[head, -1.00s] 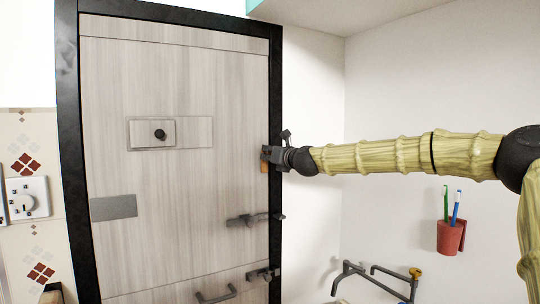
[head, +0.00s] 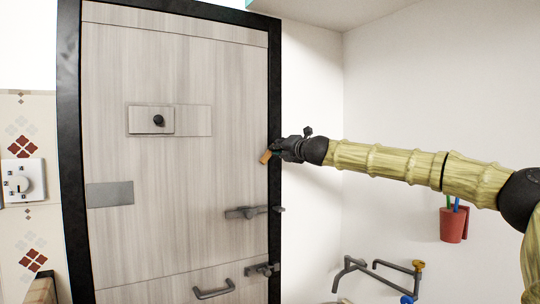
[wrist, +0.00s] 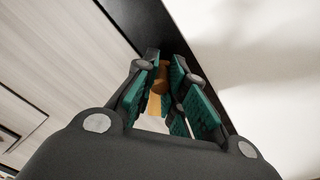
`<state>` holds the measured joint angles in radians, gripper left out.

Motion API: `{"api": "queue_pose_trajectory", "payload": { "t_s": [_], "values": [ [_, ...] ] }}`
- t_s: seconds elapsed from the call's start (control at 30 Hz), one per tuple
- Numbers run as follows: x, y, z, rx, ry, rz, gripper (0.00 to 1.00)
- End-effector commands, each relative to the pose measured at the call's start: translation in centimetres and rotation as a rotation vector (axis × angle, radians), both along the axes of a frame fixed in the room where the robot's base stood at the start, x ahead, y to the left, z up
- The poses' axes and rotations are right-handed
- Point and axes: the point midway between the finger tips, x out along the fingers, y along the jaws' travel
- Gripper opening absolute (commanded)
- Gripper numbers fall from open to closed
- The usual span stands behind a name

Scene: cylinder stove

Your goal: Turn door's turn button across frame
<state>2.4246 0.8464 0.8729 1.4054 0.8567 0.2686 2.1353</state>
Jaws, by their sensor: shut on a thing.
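The wooden door (head: 180,190) is closed in its black frame (head: 68,130). The small orange-brown turn button (head: 265,157) is at the door's right edge, beside the right frame post. It sits tilted, its visible end pointing down and left over the door's edge. My gripper (head: 274,148) reaches in from the right and is shut on the turn button, hiding its other end. In the wrist view, the turn button (wrist: 154,104) shows between the green finger pads of my gripper (wrist: 166,75).
On the door are a black knob (head: 158,120), a sliding bolt (head: 246,212), a lower latch (head: 263,269) and a bar handle (head: 214,290). A red cup (head: 453,225) hangs on the right wall above metal pipes (head: 370,272). A dial switch (head: 23,182) is at left.

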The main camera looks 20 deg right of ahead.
Motion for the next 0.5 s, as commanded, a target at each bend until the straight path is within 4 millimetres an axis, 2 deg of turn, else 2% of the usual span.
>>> {"api": "queue_pose_trajectory", "payload": {
  "t_s": [0.03,0.2,0.5],
  "values": [
    [-0.1,-0.7,-1.2,0.046,0.008,-0.004,0.00],
    [-0.4,-2.2,-2.0,0.198,0.029,-0.014,0.00],
    [-0.4,-3.1,-3.3,0.434,0.059,-0.016,0.00]
  ]
}}
